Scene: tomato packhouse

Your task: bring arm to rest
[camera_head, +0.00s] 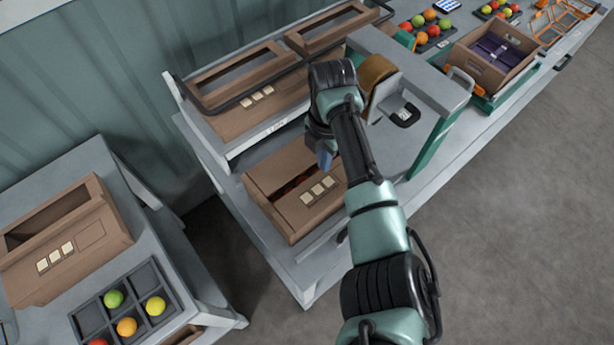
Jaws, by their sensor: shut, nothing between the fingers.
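My arm reaches up from the bottom right, bends at the top and points down over the lower shelf of the bench. My gripper (326,158) is small and partly hidden by my own arm links. It is shut and empty, above the right back part of an open brown carton (293,210). I cannot tell how high it is above the carton. The carton has several pale labels on its side, and some dark red content shows through its opening.
Brown cartons (240,118) stand on the raised rack behind. A grey stand (412,72) with green legs is right of my arm. At left, another table holds a carton (82,245) and a divided tray (93,318) with colored tomatoes. Open floor (500,240) lies at right.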

